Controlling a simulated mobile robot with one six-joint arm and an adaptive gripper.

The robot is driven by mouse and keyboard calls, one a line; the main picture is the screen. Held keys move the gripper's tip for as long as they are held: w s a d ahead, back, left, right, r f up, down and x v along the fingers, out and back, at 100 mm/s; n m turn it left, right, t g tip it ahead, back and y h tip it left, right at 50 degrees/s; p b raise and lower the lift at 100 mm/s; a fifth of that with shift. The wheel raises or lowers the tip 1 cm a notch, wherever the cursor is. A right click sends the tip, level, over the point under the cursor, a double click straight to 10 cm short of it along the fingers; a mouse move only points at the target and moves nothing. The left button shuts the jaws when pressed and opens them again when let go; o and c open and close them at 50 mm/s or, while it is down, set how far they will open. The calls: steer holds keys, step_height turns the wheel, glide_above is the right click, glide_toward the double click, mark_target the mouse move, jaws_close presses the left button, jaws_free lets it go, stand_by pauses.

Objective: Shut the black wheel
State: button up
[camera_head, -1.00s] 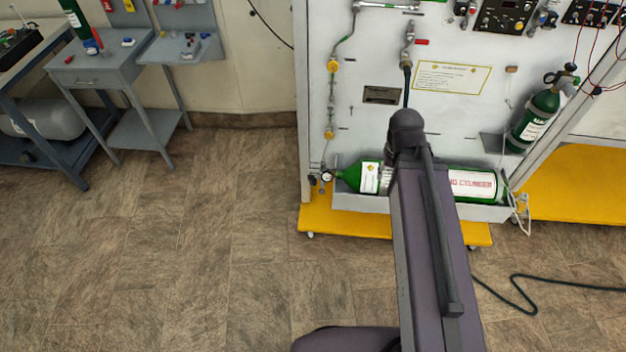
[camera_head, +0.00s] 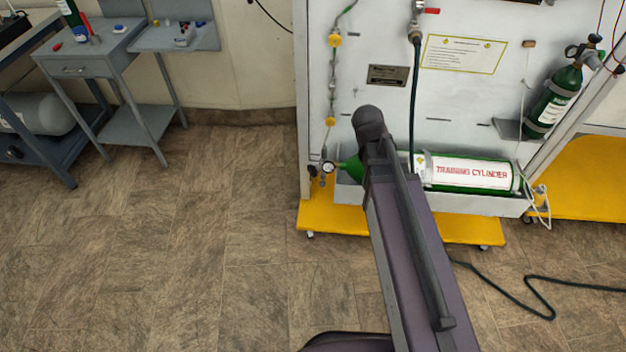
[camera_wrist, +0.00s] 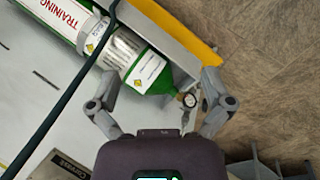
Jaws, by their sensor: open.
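A large green training cylinder (camera_head: 472,173) lies on its side in the tray of the white panel; my arm hides part of it. Its green shoulder and neck, with a small round gauge (camera_head: 328,168), stick out at its left end. In the wrist view the cylinder's neck and the gauge (camera_wrist: 189,100) lie ahead of my gripper (camera_wrist: 160,76), which is open and empty, with its fingers spread to either side. I cannot make out a black wheel clearly at that neck. A dark knob (camera_head: 594,39) tops the small upright green cylinder (camera_head: 556,98) at the right.
The cylinder's tray stands on a yellow wheeled base (camera_head: 455,228). A dark hose (camera_head: 414,95) hangs down the panel and crosses the wrist view. A cable (camera_head: 535,300) lies on the floor at right. A grey table (camera_head: 85,50) stands at left; the floor between is free.

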steer(key=w+a+f+n+t+h+b, duration=0.1)
steer(key=w+a+f+n+h+b, duration=0.15)
steer(key=f+b, duration=0.3)
steer(key=w+a+f+n+t+h+b, duration=0.1)
steer(key=w+a+f+n+b, duration=0.15)
steer(key=f+b, duration=0.3)
steer(key=n+t+h+b, duration=0.75)
steer(key=n+b, duration=0.95)
steer(key=b, duration=1.5)
glide_toward(311, 172)
steer(key=s+a+t+y, duration=0.1)
steer(key=s+a+t, duration=0.1)
steer(key=shift+s+d+g, duration=0.1)
steer(key=shift+d+g, duration=0.15)
steer(key=shift+d, duration=0.15)
steer(key=shift+x, duration=6.85)
steer(key=shift+f, duration=0.15)
steer(key=c, duration=1.1)
